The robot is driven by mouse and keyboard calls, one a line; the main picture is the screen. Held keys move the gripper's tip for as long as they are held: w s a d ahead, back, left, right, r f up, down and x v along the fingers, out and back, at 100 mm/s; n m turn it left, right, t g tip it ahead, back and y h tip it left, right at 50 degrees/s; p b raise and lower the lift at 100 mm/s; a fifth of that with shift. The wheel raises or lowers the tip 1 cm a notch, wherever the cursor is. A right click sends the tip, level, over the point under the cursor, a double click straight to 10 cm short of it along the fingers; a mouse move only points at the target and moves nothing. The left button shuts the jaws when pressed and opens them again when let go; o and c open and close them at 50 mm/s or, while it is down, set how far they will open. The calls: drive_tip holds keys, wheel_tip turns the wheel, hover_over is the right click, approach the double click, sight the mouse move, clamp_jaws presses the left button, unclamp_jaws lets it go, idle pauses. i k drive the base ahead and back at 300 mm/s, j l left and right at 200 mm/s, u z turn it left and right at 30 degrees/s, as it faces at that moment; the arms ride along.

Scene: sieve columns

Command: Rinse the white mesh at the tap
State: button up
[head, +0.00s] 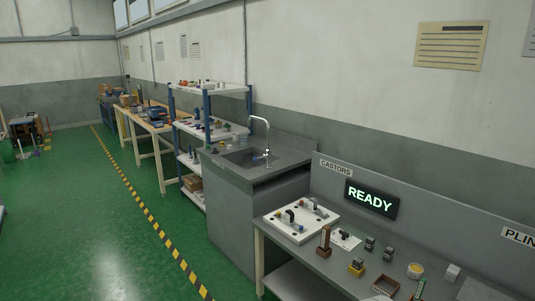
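The tap (266,137) is a tall, curved silver spout standing over a sink (241,157) set in a grey cabinet (235,215) against the right wall. I cannot tell from this distance whether water is running. I cannot make out a white mesh for certain among the small parts in view. My gripper is not in the head view.
A bench (316,262) in front right of the sink cabinet holds a white board (301,219) with parts, small blocks and a READY display (371,199). Shelves (209,86) and tables stand beyond the sink. The green floor (110,240) left of them is clear.

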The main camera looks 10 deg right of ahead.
sight(255, 159)
drive_tip(key=i+l+z, duration=0.15)
drive_tip(key=i, duration=0.4)
drive_tip(key=i+j+z, duration=0.2)
drive_tip(key=i+j, duration=0.2)
drive_tip(key=i+j+z, duration=0.2)
drive_tip(key=i+j, duration=0.35)
drive_tip(key=i+j+z, duration=0.2)
drive_tip(key=i+j, duration=0.3)
drive_tip(key=i+j+z, duration=0.2)
drive_tip(key=i+j, duration=0.2)
drive_tip(key=j, duration=0.3)
